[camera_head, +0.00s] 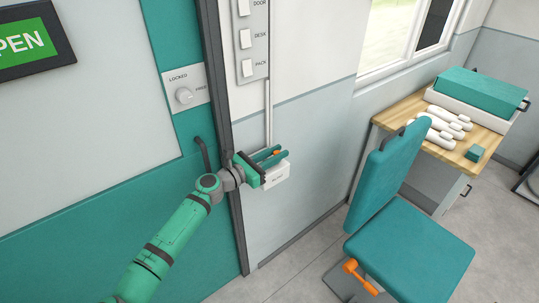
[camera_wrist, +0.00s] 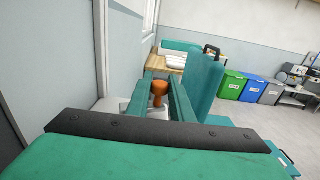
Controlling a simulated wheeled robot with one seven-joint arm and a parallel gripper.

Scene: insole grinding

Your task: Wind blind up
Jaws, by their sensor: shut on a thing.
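A white box (camera_head: 277,179) with a small label, too small to read, is fixed low on the grey wall beside the door frame. An orange knob (camera_head: 277,152) sits at it. In the wrist view the orange knob (camera_wrist: 159,92) stands between my two teal fingers. My gripper (camera_head: 273,156) is shut on the knob, and it also shows in the wrist view (camera_wrist: 160,82). The fingers and the gripper body hide part of the box. A window (camera_head: 398,32) is at the top right, cut off by the frame; a dark panel shows in it, and I cannot tell whether it is the blind.
A teal chair (camera_head: 410,245) with an orange lever stands to the right. Behind it is a wooden bench (camera_head: 408,107) with white insole-like shapes and a teal-lidded box (camera_head: 480,92). A switch panel (camera_head: 252,40) is above the box.

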